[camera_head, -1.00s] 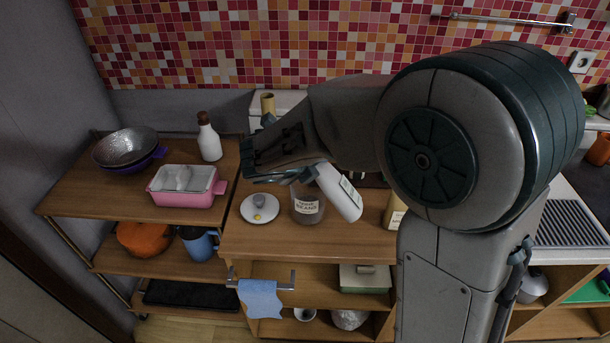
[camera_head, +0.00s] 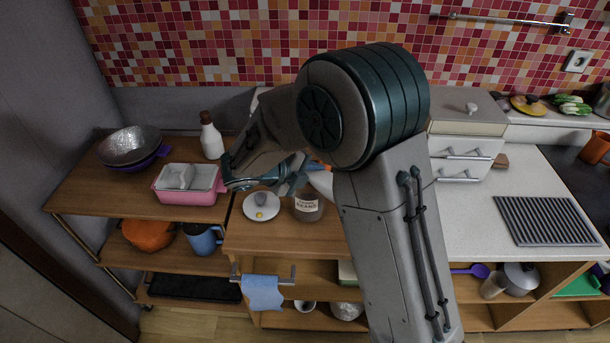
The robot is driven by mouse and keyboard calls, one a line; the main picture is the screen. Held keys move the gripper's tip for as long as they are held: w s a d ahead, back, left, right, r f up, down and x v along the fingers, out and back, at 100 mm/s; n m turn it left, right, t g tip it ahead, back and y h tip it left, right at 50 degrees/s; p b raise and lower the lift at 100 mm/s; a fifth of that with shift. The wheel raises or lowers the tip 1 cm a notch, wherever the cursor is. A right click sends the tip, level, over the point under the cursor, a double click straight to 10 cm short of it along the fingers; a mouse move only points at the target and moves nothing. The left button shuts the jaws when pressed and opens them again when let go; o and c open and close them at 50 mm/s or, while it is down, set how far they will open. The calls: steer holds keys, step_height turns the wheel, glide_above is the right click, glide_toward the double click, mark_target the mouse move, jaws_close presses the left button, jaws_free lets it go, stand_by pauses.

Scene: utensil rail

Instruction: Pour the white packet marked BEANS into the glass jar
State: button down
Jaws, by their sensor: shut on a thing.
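The glass jar (camera_head: 307,213), with a pale label reading BEANS, stands upright near the front of the wooden counter. My gripper (camera_head: 298,174) is just above and behind the jar's mouth in the picture. It is shut on the white packet (camera_head: 321,183), whose small visible part shows right above the jar. My arm hides the rest of the packet, so its tilt, its marking and any pouring cannot be made out. I cannot tell whether the packet touches the jar's rim.
A round white lid (camera_head: 261,206) lies left of the jar. A pink dish (camera_head: 188,186) and a white bottle (camera_head: 210,137) stand on the left shelf. A blue cloth (camera_head: 262,292) hangs from the rail below. White drawers (camera_head: 465,155) stand right of my arm.

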steer(key=shift+a+f+p, duration=0.1)
steer(key=shift+p, duration=0.5)
steer(key=shift+w+a+r+n+g+h+p, duration=0.15)
steer(key=shift+n+h+p, duration=0.3)
steer(key=shift+p, duration=0.8)
steer(key=shift+a+n+g+h+p, duration=0.15)
steer(key=shift+n+h+p, duration=0.3)
steer(key=shift+p, duration=0.8)
steer(key=shift+w+a+r+n+g+h+p, duration=0.15)
steer(key=shift+n+h+p, duration=0.3)
steer(key=shift+p, duration=0.8)
steer(key=shift+f+h, duration=0.25)
steer(key=shift+h, duration=0.1)
steer(key=n+h, duration=0.2)
steer(key=n, duration=0.1)
steer(key=shift+w+a+r+h, duration=0.1)
steer(key=shift+w+a+h, duration=0.2)
steer(key=shift+a+h, duration=0.1)
